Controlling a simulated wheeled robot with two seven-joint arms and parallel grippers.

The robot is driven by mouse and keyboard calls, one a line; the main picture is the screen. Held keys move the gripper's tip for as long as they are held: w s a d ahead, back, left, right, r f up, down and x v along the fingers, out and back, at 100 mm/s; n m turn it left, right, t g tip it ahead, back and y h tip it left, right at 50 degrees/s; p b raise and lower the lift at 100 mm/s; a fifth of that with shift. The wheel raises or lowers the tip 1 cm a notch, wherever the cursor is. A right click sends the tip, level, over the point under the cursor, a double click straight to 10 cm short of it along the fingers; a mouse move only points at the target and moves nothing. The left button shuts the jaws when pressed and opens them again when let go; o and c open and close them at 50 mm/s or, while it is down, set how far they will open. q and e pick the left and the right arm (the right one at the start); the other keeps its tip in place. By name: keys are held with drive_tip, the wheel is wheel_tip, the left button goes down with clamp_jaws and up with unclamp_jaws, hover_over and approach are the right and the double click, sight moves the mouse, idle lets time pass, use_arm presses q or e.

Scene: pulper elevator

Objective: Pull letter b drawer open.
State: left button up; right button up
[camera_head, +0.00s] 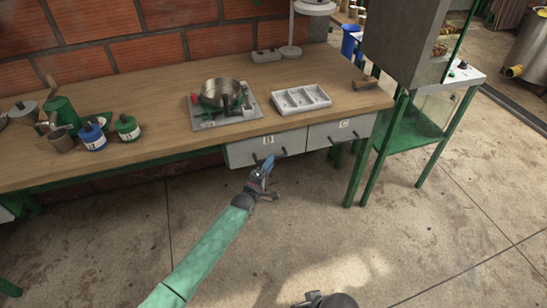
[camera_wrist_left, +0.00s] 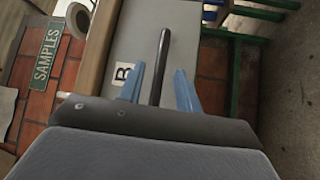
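The drawer with the letter B (camera_head: 243,153) is a light grey front under the workbench, and it looks closed, level with its neighbour. Its dark bar handle (camera_wrist_left: 161,60) shows in the left wrist view, near the B label (camera_wrist_left: 122,74). My left gripper (camera_head: 267,170) is in front of this drawer, with its blue fingers pointing at the handle. In the left wrist view the fingers (camera_wrist_left: 160,90) are apart, one on each side of the handle, with gaps between. A dark part at the bottom edge (camera_head: 328,299) seems to be my right gripper; its fingers cannot be made out.
Drawer C (camera_head: 340,132) sits just right of drawer B. The wooden bench top (camera_head: 160,150) holds a pan on a plate (camera_head: 222,95), a white tray (camera_head: 301,98) and several small containers. Green legs (camera_head: 362,165) stand at right. The floor in front is clear.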

use_arm(q)
drive_tip(key=shift+x, duration=1.65)
drive_tip(key=shift+c, duration=0.2)
clamp_jaws()
